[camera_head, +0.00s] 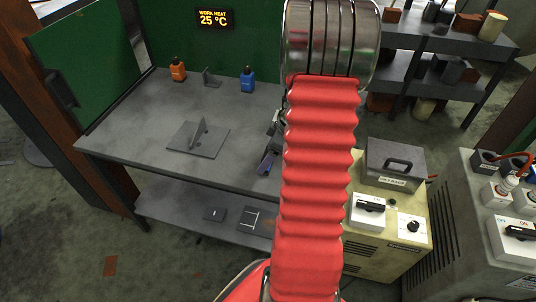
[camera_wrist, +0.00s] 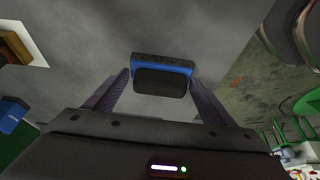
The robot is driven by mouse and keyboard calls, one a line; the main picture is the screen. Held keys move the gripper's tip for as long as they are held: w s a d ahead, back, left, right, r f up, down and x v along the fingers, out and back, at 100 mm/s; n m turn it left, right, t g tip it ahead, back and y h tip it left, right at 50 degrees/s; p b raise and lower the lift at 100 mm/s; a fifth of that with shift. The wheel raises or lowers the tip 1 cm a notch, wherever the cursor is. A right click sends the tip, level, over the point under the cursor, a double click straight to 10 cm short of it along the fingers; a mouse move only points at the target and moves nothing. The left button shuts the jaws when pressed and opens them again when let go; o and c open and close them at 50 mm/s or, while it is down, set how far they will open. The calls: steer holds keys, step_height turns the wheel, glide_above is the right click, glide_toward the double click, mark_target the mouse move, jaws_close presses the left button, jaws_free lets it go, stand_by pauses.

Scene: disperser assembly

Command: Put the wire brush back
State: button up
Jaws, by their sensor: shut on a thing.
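The wire brush (camera_wrist: 162,72), a dark block with a blue strip, is between the fingers of my gripper (camera_wrist: 160,85) in the wrist view. My gripper is shut on it. In the head view my gripper (camera_head: 266,162) is at the right part of the grey workbench (camera_head: 130,130), partly hidden behind my red arm. The brush cannot be made out clearly there. I cannot tell whether it touches the bench top.
On the bench stand an orange bottle (camera_head: 178,70), a blue bottle (camera_head: 247,80), a small bracket (camera_head: 211,78) and a plate with an upright fin (camera_head: 198,140). A beige machine (camera_head: 385,245) with a grey lidded box (camera_head: 394,163) stands right. The bench's front left is clear.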

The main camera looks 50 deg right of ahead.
steer(key=o, duration=1.1)
steer(key=v, duration=1.2)
